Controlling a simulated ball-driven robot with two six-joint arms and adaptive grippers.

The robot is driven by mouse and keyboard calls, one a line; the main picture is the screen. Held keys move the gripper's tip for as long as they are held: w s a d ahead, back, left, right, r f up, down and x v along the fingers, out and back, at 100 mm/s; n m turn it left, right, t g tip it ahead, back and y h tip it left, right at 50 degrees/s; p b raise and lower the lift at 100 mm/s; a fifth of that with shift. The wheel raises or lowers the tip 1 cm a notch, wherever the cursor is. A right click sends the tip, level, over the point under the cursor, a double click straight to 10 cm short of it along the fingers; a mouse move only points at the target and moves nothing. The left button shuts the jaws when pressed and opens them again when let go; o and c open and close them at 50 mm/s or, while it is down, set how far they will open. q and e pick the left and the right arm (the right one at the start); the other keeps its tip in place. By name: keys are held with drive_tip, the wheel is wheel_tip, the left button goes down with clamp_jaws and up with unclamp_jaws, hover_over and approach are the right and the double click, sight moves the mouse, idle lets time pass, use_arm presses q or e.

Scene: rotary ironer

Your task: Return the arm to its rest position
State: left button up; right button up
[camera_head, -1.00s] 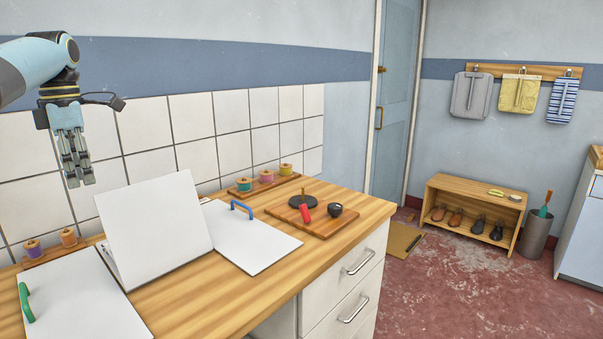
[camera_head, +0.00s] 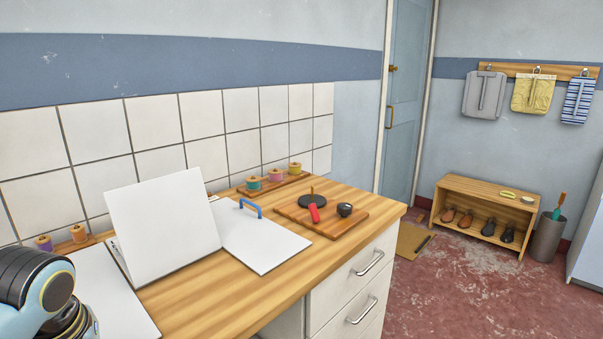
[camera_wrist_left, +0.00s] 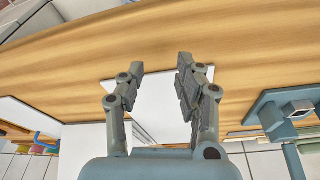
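My left arm (camera_head: 40,290) comes in low at the left edge of the head view, over the left end of the wooden counter (camera_head: 225,315). Its gripper is outside that view. In the left wrist view my left gripper (camera_wrist_left: 160,72) is open, its two grey fingers apart with nothing between them. Beyond the fingers are the wood top (camera_wrist_left: 60,75) and part of a white panel (camera_wrist_left: 163,105). My right gripper shows in neither view.
On the counter stand a tilted white panel (camera_head: 160,228), a flat white panel (camera_head: 262,250) with a blue handle (camera_head: 251,208), and a wooden board (camera_head: 335,222) with small items. Spools line the tiled wall. A shoe shelf (camera_head: 488,188) stands far right.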

use_arm(q)
drive_tip(key=s+d+r+m+t, duration=0.1)
drive_tip(key=s+d+r+m, duration=0.2)
drive_tip(key=s, duration=0.5)
drive_tip(key=s+d+r+m, duration=0.2)
drive_tip(key=s+m, duration=0.3)
drive_tip(key=s, duration=0.3)
wheel_tip(320, 180, down, 33)
drive_tip(key=s+a+g+b, duration=0.1)
drive_tip(key=s+a+b, duration=0.15)
drive_tip(key=b, duration=0.55)
drive_tip(key=s+f+b, duration=0.3)
drive_tip(key=s+f, duration=0.6)
drive_tip(key=f, duration=0.2)
drive_tip(key=s+a+f+g+b, duration=0.1)
drive_tip(key=s+f+b, duration=0.2)
drive_tip(key=s+f, duration=0.5)
wheel_tip(320, 180, down, 4)
drive_tip(key=shift+s+a+f+n+h, duration=0.15)
drive_tip(key=shift+s+f+n+h, duration=0.05)
drive_tip(key=shift+s+n+h, duration=0.2)
drive_tip(key=shift+g, duration=0.3)
